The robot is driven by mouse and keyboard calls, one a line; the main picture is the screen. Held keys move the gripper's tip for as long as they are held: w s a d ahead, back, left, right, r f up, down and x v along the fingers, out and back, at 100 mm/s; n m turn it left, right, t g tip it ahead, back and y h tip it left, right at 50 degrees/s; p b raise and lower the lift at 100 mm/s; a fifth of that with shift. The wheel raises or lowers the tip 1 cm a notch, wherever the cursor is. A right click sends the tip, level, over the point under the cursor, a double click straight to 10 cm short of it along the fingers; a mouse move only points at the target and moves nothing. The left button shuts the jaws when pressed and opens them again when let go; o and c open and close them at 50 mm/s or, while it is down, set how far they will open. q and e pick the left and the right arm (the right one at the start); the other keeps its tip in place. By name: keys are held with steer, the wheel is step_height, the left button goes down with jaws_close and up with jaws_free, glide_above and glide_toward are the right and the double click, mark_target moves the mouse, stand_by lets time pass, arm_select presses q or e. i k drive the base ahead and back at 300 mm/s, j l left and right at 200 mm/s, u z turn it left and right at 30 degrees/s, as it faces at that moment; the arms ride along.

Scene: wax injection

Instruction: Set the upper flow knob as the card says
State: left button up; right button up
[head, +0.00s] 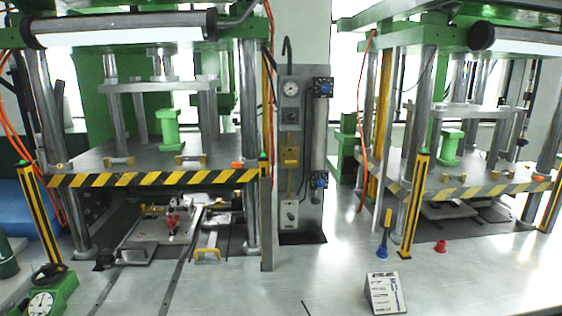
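A grey control panel (301,228) stands between the two presses. A clear vertical flow tube (319,135) runs down its right side. A blue-and-black upper knob (323,87) sits at the tube's top and a similar lower knob (319,181) near its bottom. Their settings are too small to read. A white card (384,293) on a dark stand is on the bench at the front right; its heading and lines are too small to read. Neither of my grippers shows.
The left press platen (150,179) and right press platen (470,189) have striped edges. Striped posts (416,205) flank them. A blue-based tool (384,240) and a red cap (440,246) stand on the bench. Bench around the card is clear.

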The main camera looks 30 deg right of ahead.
mark_target(325, 88)
steer(key=z, duration=1.4)
